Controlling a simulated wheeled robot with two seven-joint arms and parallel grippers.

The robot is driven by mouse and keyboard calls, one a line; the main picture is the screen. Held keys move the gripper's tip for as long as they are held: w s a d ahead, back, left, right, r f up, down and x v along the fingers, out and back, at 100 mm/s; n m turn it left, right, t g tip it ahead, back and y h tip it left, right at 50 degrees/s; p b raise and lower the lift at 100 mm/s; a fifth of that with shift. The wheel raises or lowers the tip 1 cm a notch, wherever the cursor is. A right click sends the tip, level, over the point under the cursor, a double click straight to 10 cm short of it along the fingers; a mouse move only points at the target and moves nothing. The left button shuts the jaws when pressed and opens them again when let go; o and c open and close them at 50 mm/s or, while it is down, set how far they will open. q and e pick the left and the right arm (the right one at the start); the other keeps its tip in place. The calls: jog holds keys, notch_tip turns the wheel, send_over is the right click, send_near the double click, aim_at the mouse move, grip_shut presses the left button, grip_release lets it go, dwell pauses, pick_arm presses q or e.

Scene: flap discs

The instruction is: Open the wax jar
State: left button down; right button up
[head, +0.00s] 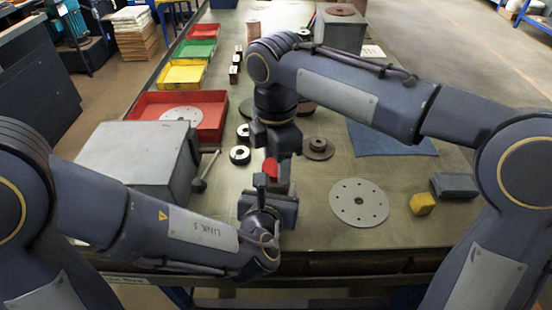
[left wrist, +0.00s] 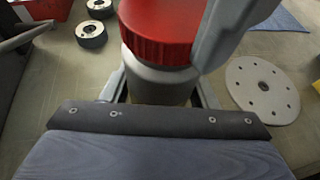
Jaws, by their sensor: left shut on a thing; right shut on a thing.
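The wax jar has a ribbed red lid (left wrist: 157,38) and a grey body (left wrist: 158,80) in the left wrist view. In the head view the red lid (head: 270,168) shows between my two grippers, and most of the body is hidden. My left gripper (head: 268,187) is shut on the jar body, with a finger on each side of it. My right gripper (head: 276,158) comes down from above and is shut on the lid. One of its fingers (left wrist: 222,35) shows beside the lid in the left wrist view. The lid sits on the body.
A grey box (head: 130,155) with a lever stands left of the grippers. A red tray (head: 215,112) is behind it. To the right lie a perforated disc (head: 358,202), a yellow block (head: 422,204), a dark grey block (head: 455,186) and a blue cloth (head: 390,140).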

aim_at(276, 167)
jog(key=n, duration=0.4)
jog(key=shift+r, duration=0.1)
dwell(0.4)
jog(key=shift+r, duration=1)
jog(key=shift+r, duration=2.05)
pick_arm(q)
jog(key=shift+c, duration=2.3)
grip_release()
